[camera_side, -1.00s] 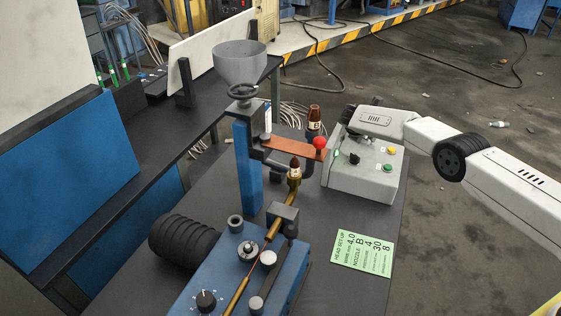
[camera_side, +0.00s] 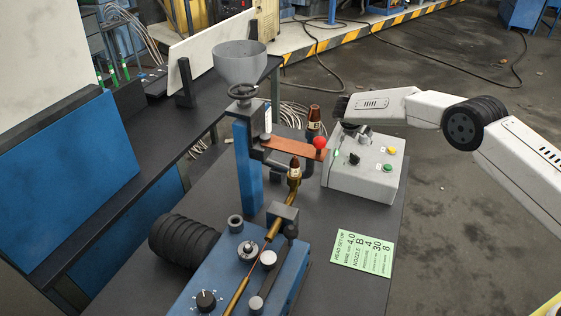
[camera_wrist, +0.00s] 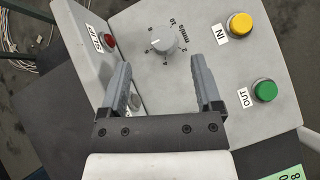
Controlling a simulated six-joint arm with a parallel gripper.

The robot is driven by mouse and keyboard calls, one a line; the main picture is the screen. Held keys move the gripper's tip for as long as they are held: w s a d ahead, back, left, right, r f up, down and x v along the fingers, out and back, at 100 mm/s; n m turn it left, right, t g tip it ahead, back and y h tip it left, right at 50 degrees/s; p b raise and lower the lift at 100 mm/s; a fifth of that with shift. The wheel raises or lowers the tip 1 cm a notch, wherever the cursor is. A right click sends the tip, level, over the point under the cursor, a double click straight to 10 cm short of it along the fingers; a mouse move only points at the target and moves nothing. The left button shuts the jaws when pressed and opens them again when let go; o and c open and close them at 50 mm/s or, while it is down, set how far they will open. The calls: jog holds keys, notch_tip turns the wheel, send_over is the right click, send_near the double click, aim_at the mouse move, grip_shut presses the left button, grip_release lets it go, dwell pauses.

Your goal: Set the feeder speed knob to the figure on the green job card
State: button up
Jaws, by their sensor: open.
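A grey knob (camera_wrist: 165,41) with a white pointer sits on the sloped grey control box (camera_side: 350,182). The green job card (camera_side: 362,254) lies flat on the bench, headed HEAD SET-UP. It lists 4.0, nozzle B, 4, 30 and 8; the smaller row labels are hard to read.
Bare bench (camera_side: 335,225) lies between box and card.

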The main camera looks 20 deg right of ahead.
jog(key=shift+v, duration=0.9)
